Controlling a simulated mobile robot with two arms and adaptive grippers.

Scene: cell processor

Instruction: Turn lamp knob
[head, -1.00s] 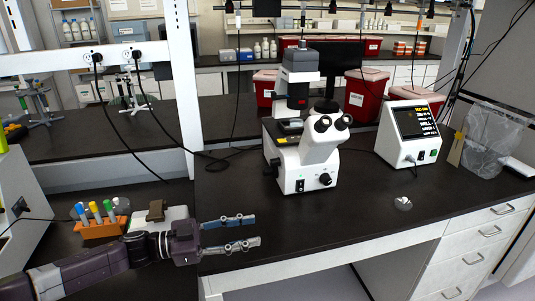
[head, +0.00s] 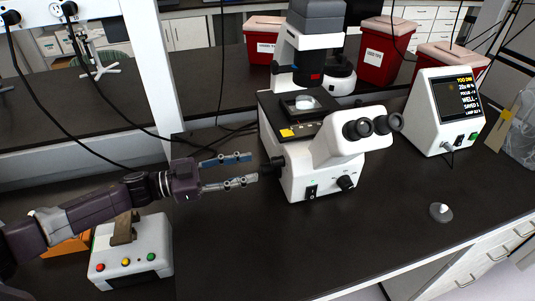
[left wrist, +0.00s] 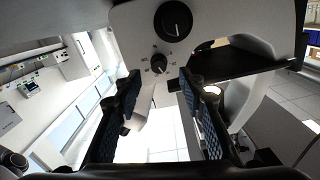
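The white microscope (head: 320,165) stands on the dark bench. A black knob (head: 346,182) is on its front face, and a dark knob (head: 268,165) projects from its left side. The left wrist view shows a large round black knob (left wrist: 173,20) and a smaller black knob (left wrist: 159,63) with small markings around it; I cannot tell for sure which is the lamp knob. My left gripper (head: 253,167) is open and empty, its fingertips close to the microscope's left side. In the left wrist view the smaller knob appears between the open fingertips (left wrist: 160,78). My right gripper is not in view.
A monitor box (head: 445,110) reading "TOO DIM" stands right of the microscope. A box with coloured buttons (head: 130,255) lies under my left arm. A small grey disc-like piece (head: 440,212) lies on the bench at right. The bench in front is clear. Black cables hang at left.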

